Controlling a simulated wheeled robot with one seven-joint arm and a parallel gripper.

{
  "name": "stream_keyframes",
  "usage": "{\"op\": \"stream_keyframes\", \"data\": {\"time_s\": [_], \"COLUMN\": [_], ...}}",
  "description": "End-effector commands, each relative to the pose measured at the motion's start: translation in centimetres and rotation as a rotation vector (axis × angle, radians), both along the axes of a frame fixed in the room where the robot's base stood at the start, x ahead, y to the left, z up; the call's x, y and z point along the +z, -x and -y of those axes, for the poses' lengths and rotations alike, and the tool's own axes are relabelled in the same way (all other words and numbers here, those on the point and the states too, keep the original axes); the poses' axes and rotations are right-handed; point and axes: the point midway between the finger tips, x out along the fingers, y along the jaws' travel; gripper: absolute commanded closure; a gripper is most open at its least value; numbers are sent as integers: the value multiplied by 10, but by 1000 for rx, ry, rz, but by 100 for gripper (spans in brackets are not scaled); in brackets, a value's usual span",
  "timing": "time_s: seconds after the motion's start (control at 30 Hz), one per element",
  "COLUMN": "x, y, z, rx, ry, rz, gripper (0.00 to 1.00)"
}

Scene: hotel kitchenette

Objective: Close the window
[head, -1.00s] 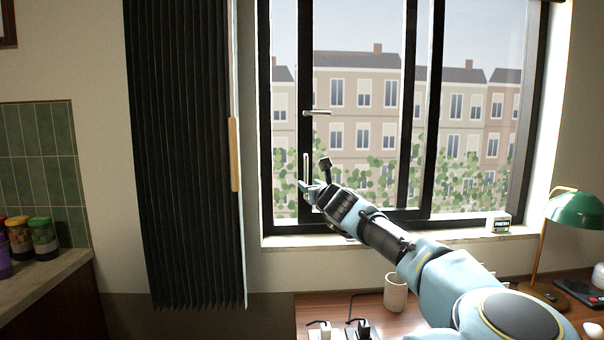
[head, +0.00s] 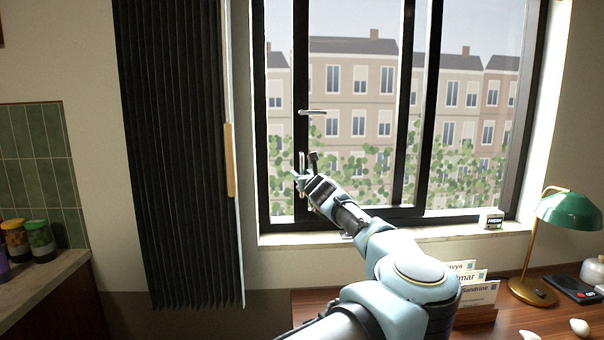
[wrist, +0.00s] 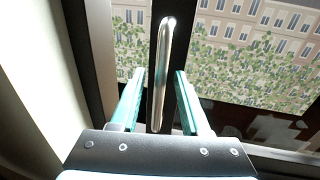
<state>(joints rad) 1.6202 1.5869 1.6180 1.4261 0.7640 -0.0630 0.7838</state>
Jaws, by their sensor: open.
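The window has a black frame (head: 264,130) and a sash with a black left stile (head: 300,70), which stands a little right of the frame's left side, with a strip of view between them. A slim vertical metal handle (head: 302,162) is on this stile, below a horizontal lever (head: 312,111). My gripper (head: 299,180) is at the handle's lower part. In the wrist view, my gripper (wrist: 160,80) is open, with one teal finger on each side of the handle (wrist: 166,45). I cannot tell whether either finger touches it.
A dark pleated curtain (head: 178,150) hangs left of the window. A small box (head: 491,219) stands on the sill (head: 430,234). The desk below holds name cards (head: 480,292), a green lamp (head: 569,211) and small white objects. Jars (head: 40,238) stand on the left counter.

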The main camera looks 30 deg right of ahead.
Motion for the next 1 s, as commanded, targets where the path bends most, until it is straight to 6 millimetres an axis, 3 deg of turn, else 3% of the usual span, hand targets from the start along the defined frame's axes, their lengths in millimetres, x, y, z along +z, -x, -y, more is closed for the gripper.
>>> {"op": "stream_keyframes", "data": {"time_s": [0.17,0.57,1.0], "x": [0,0,0], "y": [0,0,1], "z": [0,0,0], "rx": [0,0,0], "ry": [0,0,0], "rz": [0,0,0], "gripper": [54,99,100]}}
